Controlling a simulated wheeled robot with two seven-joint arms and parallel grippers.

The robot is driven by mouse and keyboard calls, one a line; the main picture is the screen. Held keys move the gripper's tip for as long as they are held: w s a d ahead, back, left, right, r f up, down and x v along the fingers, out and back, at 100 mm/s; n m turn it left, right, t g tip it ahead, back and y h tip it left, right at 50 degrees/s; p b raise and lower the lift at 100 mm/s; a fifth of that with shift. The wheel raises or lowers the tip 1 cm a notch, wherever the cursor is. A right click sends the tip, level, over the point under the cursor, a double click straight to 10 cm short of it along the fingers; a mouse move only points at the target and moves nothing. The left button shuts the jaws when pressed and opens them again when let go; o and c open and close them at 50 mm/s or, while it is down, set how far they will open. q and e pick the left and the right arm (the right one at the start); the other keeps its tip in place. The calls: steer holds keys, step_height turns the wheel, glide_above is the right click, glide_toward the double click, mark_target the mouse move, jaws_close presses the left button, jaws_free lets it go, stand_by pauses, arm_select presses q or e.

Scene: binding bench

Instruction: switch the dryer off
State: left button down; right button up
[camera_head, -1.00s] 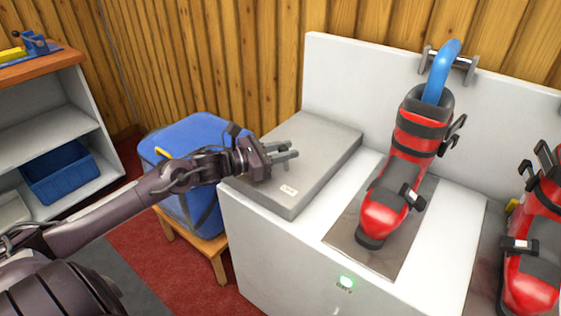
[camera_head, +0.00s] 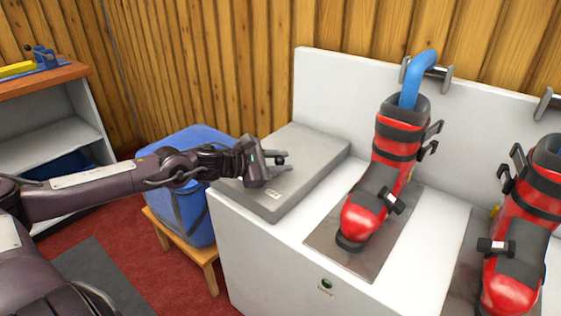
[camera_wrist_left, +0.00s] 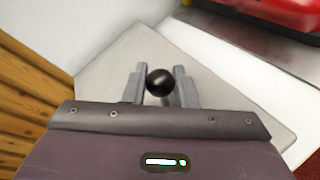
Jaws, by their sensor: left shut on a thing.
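The dryer (camera_head: 262,274) is a white cabinet with a tall back panel. A grey box (camera_head: 316,160) with a small label sits on its left end. The round lamp (camera_head: 326,284) on the cabinet front is dark. My left gripper (camera_head: 276,161) is over the grey box, shut on a black ball knob. In the left wrist view the knob (camera_wrist_left: 160,81) sits between the two grey fingers (camera_wrist_left: 158,86), above the grey box (camera_wrist_left: 105,62). The knob's lower mount is mostly hidden. My right gripper is not in view.
Two red and black boots (camera_head: 385,170) (camera_head: 520,230) stand on the dryer, with blue tubes (camera_head: 421,72) in their tops. A blue bag (camera_head: 190,215) rests on a wooden stool (camera_head: 178,245) left of the dryer. A shelf unit (camera_head: 70,142) stands at far left.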

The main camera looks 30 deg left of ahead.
arm_select(q)
steer(key=shift+d, duration=0.1)
stand_by(0.5)
steer(key=c, duration=1.2)
jaws_free()
